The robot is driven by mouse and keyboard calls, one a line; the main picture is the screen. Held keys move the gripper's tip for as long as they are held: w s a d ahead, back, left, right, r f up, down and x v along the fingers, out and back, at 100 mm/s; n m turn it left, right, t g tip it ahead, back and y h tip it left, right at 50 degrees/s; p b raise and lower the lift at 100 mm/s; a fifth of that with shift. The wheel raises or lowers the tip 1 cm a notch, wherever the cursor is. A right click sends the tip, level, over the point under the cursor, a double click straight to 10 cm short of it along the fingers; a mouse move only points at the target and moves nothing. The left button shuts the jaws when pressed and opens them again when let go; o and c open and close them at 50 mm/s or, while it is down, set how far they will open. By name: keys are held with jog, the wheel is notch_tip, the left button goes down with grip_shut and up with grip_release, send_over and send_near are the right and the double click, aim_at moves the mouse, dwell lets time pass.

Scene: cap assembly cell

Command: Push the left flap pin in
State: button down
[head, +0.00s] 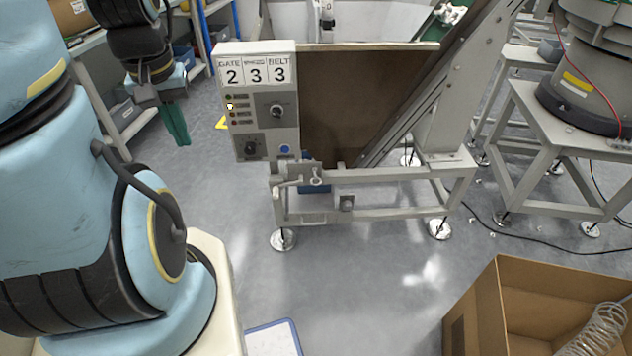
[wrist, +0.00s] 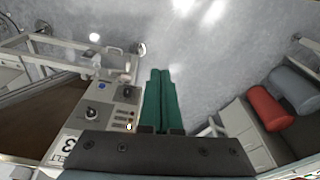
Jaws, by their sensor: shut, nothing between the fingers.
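My gripper (head: 178,143) is at the upper left in the head view, with its green fingers pointing down. In the wrist view its fingers (wrist: 160,72) lie side by side, shut and empty. It is in free air left of the control panel (head: 262,125), apart from it. Small metal pin-like fittings (head: 317,178) sit on the frame just below the panel, at the left end of the brown hopper (head: 365,100). Which is the left flap pin, and how far in it is, I cannot tell. Fittings near the frame also show small in the wrist view (wrist: 113,50).
The panel, with knobs and a blue button, stands on a grey frame (head: 380,215) with round feet. An open cardboard box (head: 475,325) is at the lower right. A bowl feeder stand (head: 545,140) is at the right. Shelves (head: 125,120) stand behind my gripper.

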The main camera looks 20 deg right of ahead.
jog(key=shift+f, duration=0.1)
jog(key=w+d+f+n+t+b, duration=0.1)
jog(key=w+d+f+b, duration=0.3)
jog(key=d+f+b, duration=0.55)
jog(key=w+d+f+t+b, duration=0.1)
jog(key=w+d+f+b, duration=0.35)
jog(key=f, duration=0.85)
jog(key=d+f+t+b, duration=0.2)
jog(key=d+f+b, duration=0.2)
jog(key=d, duration=0.4)
jog(key=d+f+t+b, duration=0.2)
jog(key=d+f+b, duration=0.2)
jog(key=d, duration=0.5)
jog(key=shift+d+f+m+b, duration=0.15)
jog(key=shift+f+m+b, duration=0.15)
jog(key=shift+m+b, duration=0.1)
jog(key=shift+w, duration=0.1)
